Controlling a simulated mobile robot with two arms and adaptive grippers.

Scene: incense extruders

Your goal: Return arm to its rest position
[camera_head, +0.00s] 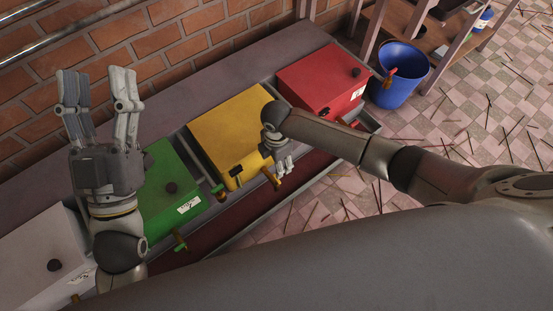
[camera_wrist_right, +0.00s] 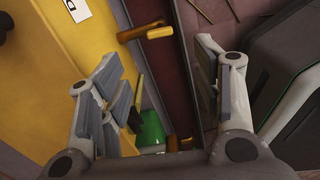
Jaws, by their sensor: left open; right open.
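My left gripper (camera_head: 99,108) points up at the left of the head view, open and empty, in front of the brick wall and by the green extruder box (camera_head: 168,187). My right arm comes in from the right, and its gripper (camera_head: 284,166) hangs at the front edge of the yellow extruder box (camera_head: 226,130). In the right wrist view the right gripper (camera_wrist_right: 172,95) has its fingers spread apart with nothing between them. The yellow box (camera_wrist_right: 75,75) and its nozzle with a yellow handle (camera_wrist_right: 158,32) are close to the fingers there.
A red box (camera_head: 318,80) and a white box (camera_head: 40,262) stand on the same grey bench. A blue bin (camera_head: 401,85) with a red-handled thing stands beside a wooden shelf (camera_head: 405,20). Thin sticks are scattered on the tiled floor (camera_head: 480,110). A brick wall (camera_head: 185,45) runs behind.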

